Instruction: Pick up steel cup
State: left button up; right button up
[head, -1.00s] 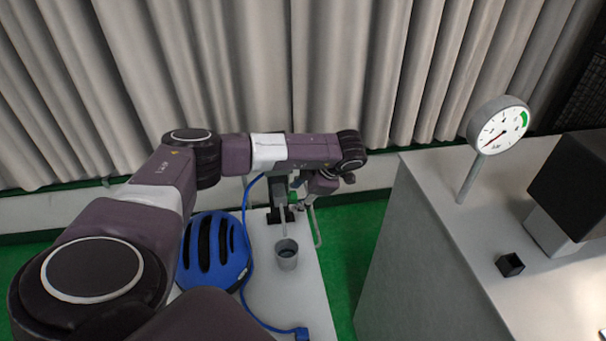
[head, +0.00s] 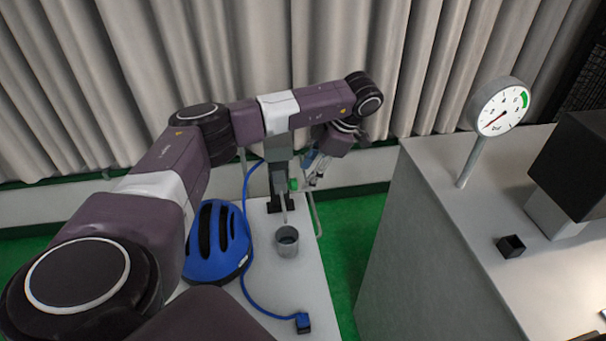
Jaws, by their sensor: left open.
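The steel cup (head: 287,248) is a small grey cylinder. It stands upright on the narrow white table, and its dark open top faces up. My left gripper (head: 315,177) is open, small in view and partly hidden by my wrist. It is beyond the cup and a little to its right, apart from it, with nothing seen in it. My right gripper is not in view.
A blue helmet (head: 219,245) lies left of the cup, with a blue cable (head: 247,285) between them. A grey post (head: 279,165) with a green knob (head: 293,184) stands behind the cup. A grey cabinet (head: 405,240) with a dial gauge (head: 498,107) stands at right.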

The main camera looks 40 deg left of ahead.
aim_at(287, 237)
jog(key=k+l, duration=0.8)
jog(key=k, duration=0.4)
